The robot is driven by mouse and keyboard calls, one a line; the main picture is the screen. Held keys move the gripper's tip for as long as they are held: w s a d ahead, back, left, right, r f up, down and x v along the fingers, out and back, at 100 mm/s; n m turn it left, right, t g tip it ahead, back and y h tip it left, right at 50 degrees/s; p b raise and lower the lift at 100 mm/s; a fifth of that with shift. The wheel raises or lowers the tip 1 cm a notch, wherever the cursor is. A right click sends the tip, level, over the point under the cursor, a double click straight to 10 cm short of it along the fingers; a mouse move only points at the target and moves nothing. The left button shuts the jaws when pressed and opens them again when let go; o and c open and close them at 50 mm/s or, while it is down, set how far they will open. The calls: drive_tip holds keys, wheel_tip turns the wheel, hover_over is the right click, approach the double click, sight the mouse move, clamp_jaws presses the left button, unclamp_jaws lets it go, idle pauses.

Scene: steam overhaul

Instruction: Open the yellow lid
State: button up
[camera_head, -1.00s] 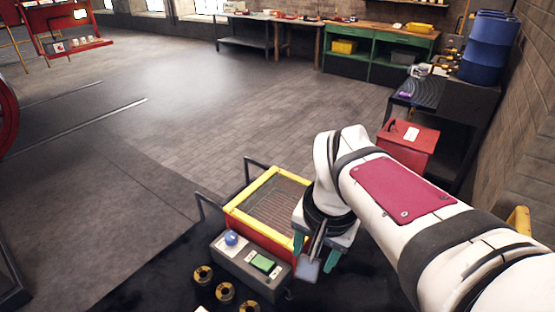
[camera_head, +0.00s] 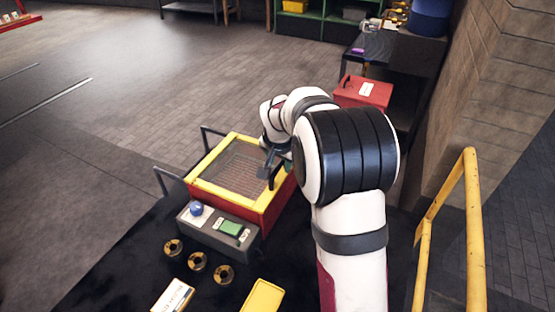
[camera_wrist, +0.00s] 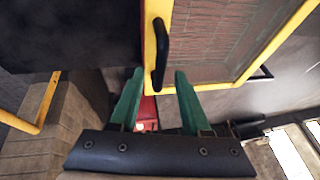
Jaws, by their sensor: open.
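The yellow lid (camera_head: 206,189) is a yellow frame around a see-through ribbed panel, lying flat and closed on a red box (camera_head: 262,216). In the wrist view, the yellow lid's frame (camera_wrist: 240,79) fills the upper right. In the head view, my gripper (camera_head: 277,163) is over the lid's right side, partly hidden by my arm.
A grey control panel with a blue knob (camera_head: 196,208) and a green switch (camera_head: 231,228) is at the box's front. Several dark round parts (camera_head: 197,261) lie before it. A red case (camera_head: 362,92) stands behind, and a yellow rail (camera_head: 472,230) is at right.

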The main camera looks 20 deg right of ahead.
drive_tip(key=shift+f, duration=0.1)
clamp_jaws()
idle(1.4)
